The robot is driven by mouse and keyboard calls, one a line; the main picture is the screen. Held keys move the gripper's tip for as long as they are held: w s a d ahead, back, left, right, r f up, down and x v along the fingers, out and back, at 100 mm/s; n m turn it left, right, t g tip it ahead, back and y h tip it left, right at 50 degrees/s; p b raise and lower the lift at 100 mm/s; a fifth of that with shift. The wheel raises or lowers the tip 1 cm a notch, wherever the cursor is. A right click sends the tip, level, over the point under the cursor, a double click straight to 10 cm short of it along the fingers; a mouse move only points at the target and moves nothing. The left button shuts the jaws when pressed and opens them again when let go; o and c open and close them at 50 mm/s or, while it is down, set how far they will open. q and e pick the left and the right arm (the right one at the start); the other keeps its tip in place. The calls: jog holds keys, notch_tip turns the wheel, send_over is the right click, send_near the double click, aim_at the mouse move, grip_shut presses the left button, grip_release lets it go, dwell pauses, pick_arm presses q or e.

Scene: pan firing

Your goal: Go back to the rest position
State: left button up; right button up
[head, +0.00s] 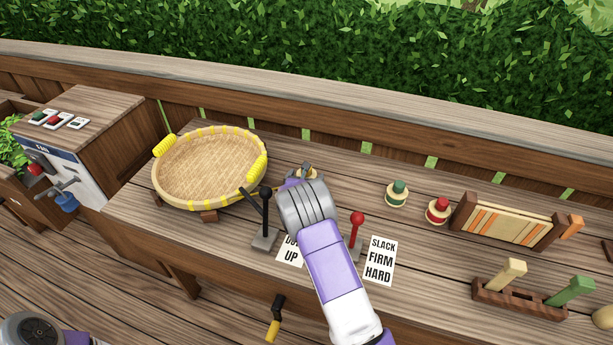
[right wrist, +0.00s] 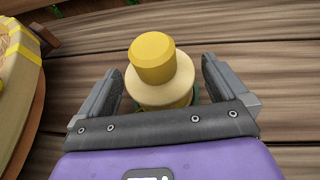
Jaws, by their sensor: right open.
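My right gripper (head: 302,173) reaches over the wooden bench in the head view, its arm coming up from the lower middle. In the right wrist view it is open (right wrist: 160,88), with one finger on each side of a yellow-topped peg with a cream collar (right wrist: 152,60). Gaps show between the collar and the fingers. In the head view that peg is mostly hidden behind the gripper. My left gripper is out of view; only a grey and purple part of my own body shows at the lower left.
A round woven pan (head: 210,165) with yellow grips sits left of the gripper. A black lever (head: 265,215) and a red-knobbed lever (head: 356,232) flank my forearm. Green (head: 397,193) and red (head: 438,210) pegs, a slatted rack (head: 508,222) and a wooden holder (head: 520,299) stand to the right.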

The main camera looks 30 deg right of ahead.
jog(key=v, duration=0.6)
jog(key=shift+s+a+r+p, duration=0.15)
jog(key=shift+r+p, duration=0.05)
jog(key=shift+p, duration=0.1)
